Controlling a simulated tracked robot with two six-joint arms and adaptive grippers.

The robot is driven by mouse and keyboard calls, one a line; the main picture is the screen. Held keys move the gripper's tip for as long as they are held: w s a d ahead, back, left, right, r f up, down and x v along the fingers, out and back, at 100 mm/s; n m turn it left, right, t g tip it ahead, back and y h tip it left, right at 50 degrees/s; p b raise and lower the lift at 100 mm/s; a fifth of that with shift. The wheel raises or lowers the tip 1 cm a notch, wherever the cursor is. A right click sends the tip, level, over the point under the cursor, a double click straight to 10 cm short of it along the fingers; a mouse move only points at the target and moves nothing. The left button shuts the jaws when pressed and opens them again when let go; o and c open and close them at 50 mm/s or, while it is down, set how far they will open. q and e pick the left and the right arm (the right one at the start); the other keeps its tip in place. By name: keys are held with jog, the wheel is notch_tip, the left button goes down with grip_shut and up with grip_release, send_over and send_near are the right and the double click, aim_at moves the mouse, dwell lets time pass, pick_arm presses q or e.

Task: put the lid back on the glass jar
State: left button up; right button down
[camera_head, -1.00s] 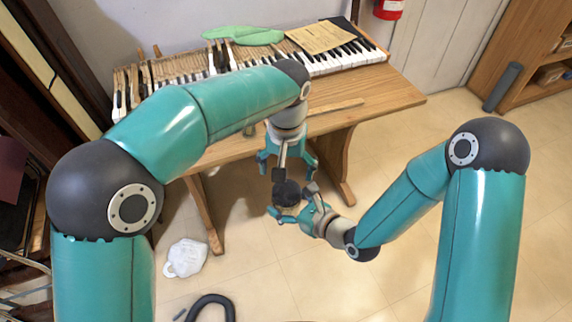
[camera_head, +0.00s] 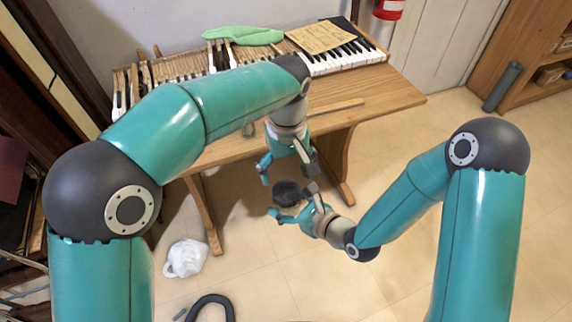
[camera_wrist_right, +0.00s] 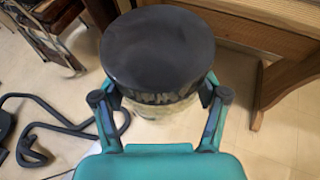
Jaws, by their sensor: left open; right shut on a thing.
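The glass jar (camera_wrist_right: 165,108) is between the fingers of my right gripper (camera_wrist_right: 160,100), which is shut on it and holds it in the air in front of the table. The dark round lid (camera_wrist_right: 157,48) sits on top of the jar and looks level in the right wrist view; whether it is fully seated I cannot tell. In the head view the lid (camera_head: 288,193) hides most of the jar. My left gripper (camera_head: 287,170) is open and empty just above the lid, apart from it.
The wooden table (camera_head: 385,97) stands behind, with piano keys (camera_head: 345,62), a green cloth (camera_head: 245,36) and a paper sheet (camera_head: 320,37) on it.

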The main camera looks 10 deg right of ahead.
aim_at(287, 190)
pick_arm(q)
notch_tip(287, 190, down, 7)
dwell(0.4)
jog(key=c, duration=1.2)
jog(key=o, duration=1.4)
jog(key=shift+r, duration=0.1)
notch_tip(287, 190, up, 12)
jog(key=shift+f, duration=0.1)
jog(key=shift+w+f, duration=0.1)
